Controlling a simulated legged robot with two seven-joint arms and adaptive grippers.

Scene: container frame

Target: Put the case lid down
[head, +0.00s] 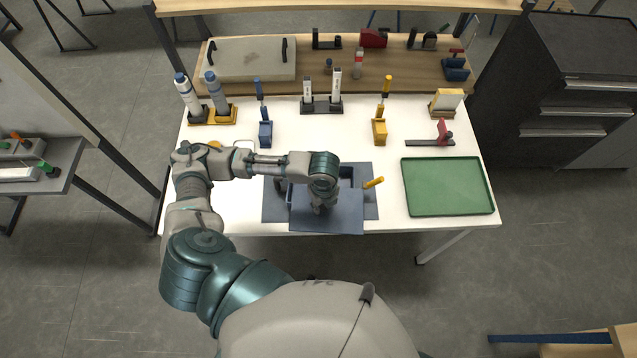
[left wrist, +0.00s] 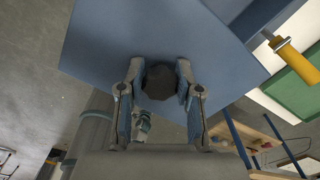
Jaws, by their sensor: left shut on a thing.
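The blue-grey case lid (head: 345,217) is at the front edge of the white table, over the near part of the blue case (head: 346,179). The case's dark opening shows behind it. My left gripper (head: 322,207) is over the lid's left part. In the left wrist view my left gripper (left wrist: 160,75) is shut on the lid's dark round knob (left wrist: 160,88), with a finger on each side. The lid (left wrist: 170,30) also shows there as a flat panel. I cannot tell whether the lid touches the case. My right gripper is not in view.
A green tray (head: 447,186) lies empty at the right. Two bottles (head: 188,93), tool stands and a clamp (head: 443,134) stand farther back. Bare table (head: 345,144) shows behind the case.

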